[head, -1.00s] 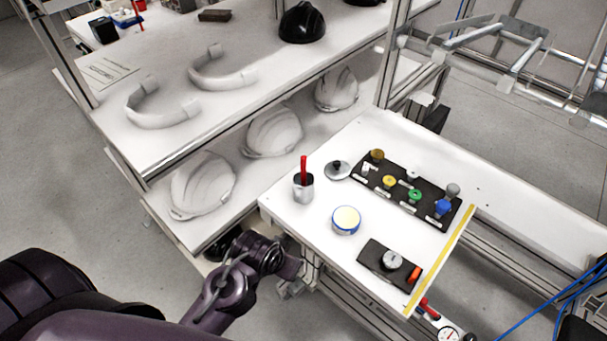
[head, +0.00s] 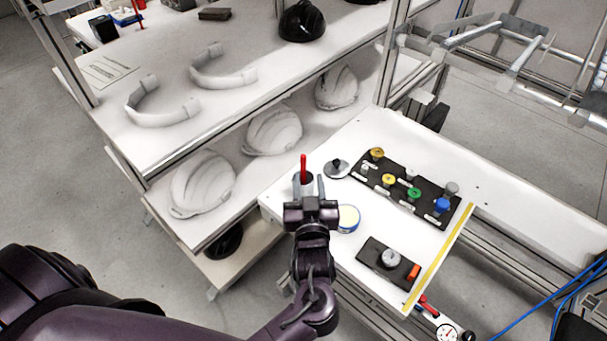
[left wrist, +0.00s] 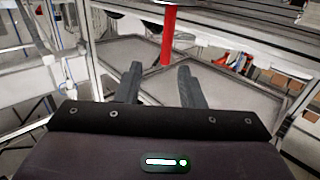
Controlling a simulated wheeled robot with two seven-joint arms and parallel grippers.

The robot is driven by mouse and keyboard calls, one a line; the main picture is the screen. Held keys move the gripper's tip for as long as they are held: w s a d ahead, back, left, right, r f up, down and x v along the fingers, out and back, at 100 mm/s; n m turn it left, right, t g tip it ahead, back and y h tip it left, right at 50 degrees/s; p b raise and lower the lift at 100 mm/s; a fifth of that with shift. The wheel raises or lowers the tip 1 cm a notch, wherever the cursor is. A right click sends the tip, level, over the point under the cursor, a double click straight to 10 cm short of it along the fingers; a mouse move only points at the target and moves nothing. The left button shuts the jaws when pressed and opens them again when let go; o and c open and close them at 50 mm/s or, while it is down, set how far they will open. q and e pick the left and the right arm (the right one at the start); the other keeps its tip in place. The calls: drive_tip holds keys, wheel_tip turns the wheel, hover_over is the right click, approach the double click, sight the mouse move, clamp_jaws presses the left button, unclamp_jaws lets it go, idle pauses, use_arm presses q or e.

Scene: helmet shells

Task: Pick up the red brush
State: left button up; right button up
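The red brush (head: 303,167) stands upright in a grey metal cup (head: 305,181) near the left corner of the white table. My left gripper (head: 308,188) is in front of the cup, its two fingers apart and pointing toward it. The gripper hides the lower part of the cup. In the left wrist view, the red brush handle (left wrist: 168,36) rises beyond and between the open fingers (left wrist: 156,84), with nothing held between them. My right gripper is not in view.
A blue-rimmed round tin (head: 348,218) stands right of my gripper. A black-knobbed lid (head: 337,169) lies behind the cup. A black knob board (head: 405,188) and a smaller black block (head: 388,264) sit farther right. Shelves with white helmet shells (head: 203,183) stand at left.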

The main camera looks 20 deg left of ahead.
sight(303, 163)
use_arm(q)
drive_tip(key=p+x, duration=0.1)
drive_tip(key=x, duration=0.2)
drive_tip(key=p+x, duration=0.1)
drive_tip(key=x, duration=0.3)
drive_tip(key=shift+s+a+p, duration=0.15)
drive_tip(key=shift+a+p, duration=0.2)
drive_tip(key=shift+w+a+f, duration=0.1)
drive_tip(key=shift+w+a, duration=0.1)
drive_tip(key=shift+w, duration=0.15)
clamp_jaws()
